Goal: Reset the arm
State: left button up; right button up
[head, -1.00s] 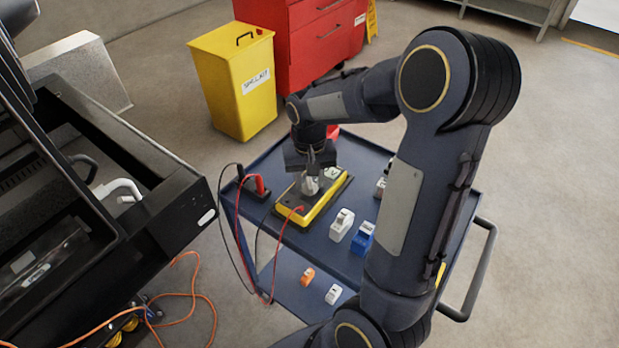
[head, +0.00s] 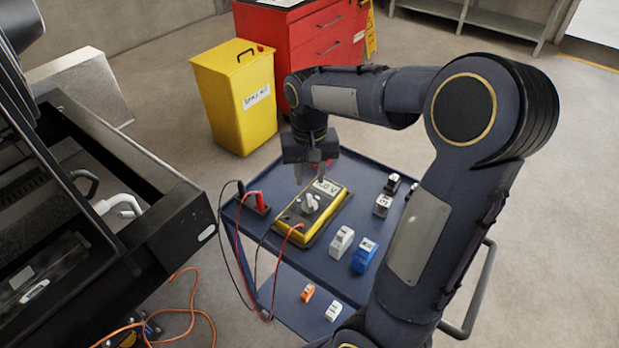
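My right arm comes in from the lower right and arches over the blue cart (head: 375,170). My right gripper (head: 310,178) points down just above and behind the yellow multimeter (head: 322,212). Its two fingers are apart, with nothing seen between them. The multimeter lies on the cart top, with a lit display and a pale dial knob (head: 310,203). Red and black leads run from it to a probe holder (head: 255,205) on its left. My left gripper is not in view.
Several small white, blue and dark blocks, including a blue one (head: 363,256), stand on the cart top. An orange block (head: 307,293) lies on the lower shelf. A black genset frame (head: 150,225) fills the left. A yellow spill kit bin (head: 235,100) and red cabinet (head: 320,40) stand behind.

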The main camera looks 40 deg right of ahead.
dwell(0.4)
jog(key=s+a+r+n+t+y, duration=0.1)
jog(key=s+a+n+t+y, duration=0.1)
jog(key=s+a, duration=0.4)
jog(key=s+a+r+n+t+y+p, duration=0.1)
jog(key=s+a+r+n+t, duration=0.1)
jog(key=s+a, duration=0.5)
jog(key=s+t, duration=0.1)
jog(key=s, duration=0.2)
jog(key=shift+r+t+y+p, duration=0.3)
jog(key=shift+y, duration=0.1)
